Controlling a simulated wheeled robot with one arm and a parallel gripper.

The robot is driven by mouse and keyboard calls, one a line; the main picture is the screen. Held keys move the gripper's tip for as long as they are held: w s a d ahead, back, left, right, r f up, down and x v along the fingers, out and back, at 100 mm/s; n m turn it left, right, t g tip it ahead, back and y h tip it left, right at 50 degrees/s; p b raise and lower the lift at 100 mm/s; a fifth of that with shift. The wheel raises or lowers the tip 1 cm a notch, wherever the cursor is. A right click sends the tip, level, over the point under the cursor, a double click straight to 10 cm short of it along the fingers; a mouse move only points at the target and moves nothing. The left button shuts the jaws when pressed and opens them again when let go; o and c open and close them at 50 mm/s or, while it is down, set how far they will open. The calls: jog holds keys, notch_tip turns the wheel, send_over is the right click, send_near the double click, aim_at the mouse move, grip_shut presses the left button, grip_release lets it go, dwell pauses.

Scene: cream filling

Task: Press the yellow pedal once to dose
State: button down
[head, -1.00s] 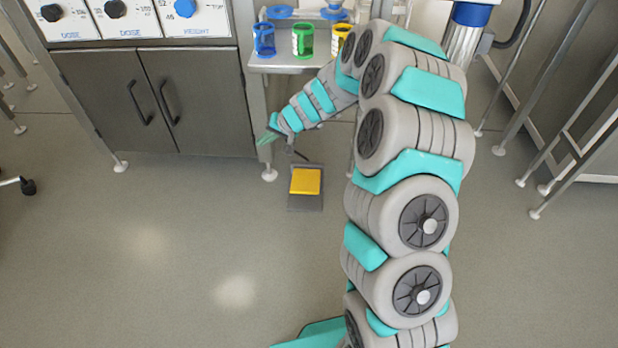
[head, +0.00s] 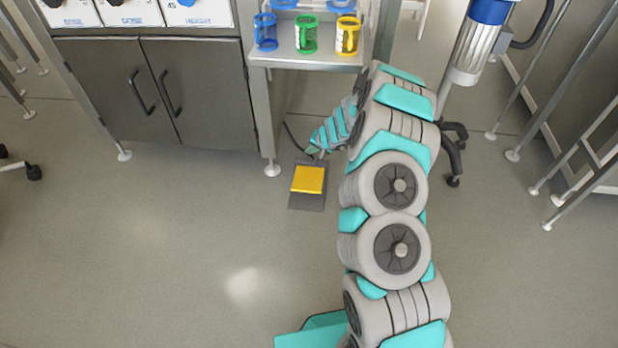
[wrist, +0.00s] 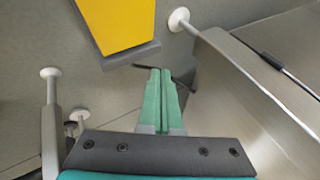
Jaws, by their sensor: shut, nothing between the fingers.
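The yellow pedal (head: 308,180) sits on a dark grey base plate (head: 307,201) on the floor, in front of the machine's leg. In the wrist view the yellow pedal (wrist: 122,22) is at the top, with its grey edge nearest my fingers. My gripper (head: 313,152) is low, just behind the pedal's far edge in the head view. In the wrist view my gripper (wrist: 161,72) has its two green fingers together, with nothing between them. The fingertips appear close to the pedal's edge; I cannot tell whether they touch it.
A machine leg (head: 271,130) stands just left of the pedal. A dark cabinet (head: 160,92) is further left. Blue, green and yellow cups (head: 306,35) stand on the shelf above. A caster stand (head: 453,150) is to the right. The floor in front is clear.

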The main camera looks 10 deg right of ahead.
jog(key=b, duration=0.6)
send_over(309, 179)
jog(key=w, duration=0.1)
jog(key=f, duration=0.6)
jog(key=shift+w+d+f, duration=0.15)
jog(key=shift+d+f, duration=0.1)
jog(key=shift+f, duration=0.15)
jog(key=shift+s+f+b, duration=0.25)
jog(key=shift+f+b, duration=0.65)
jog(key=shift+b, duration=0.35)
jog(key=shift+s+a+f, duration=0.1)
jog(key=shift+f, duration=0.3)
jog(key=shift+s+a+f, duration=0.1)
jog(key=shift+s+f, duration=0.15)
jog(key=shift+f, duration=0.55)
jog(key=shift+s+a+f, duration=0.1)
jog(key=shift+s+f, duration=0.1)
jog(key=shift+f, duration=0.55)
dwell(1.6)
jog(key=shift+w+d+r+p, duration=0.2)
jog(key=shift+r+p, duration=0.4)
jog(key=shift+r, duration=0.4)
jog(key=shift+w+d+r+p, duration=0.1)
jog(key=shift+w+r+p, duration=0.2)
jog(key=shift+r+p, duration=0.45)
jog(key=shift+r, duration=0.2)
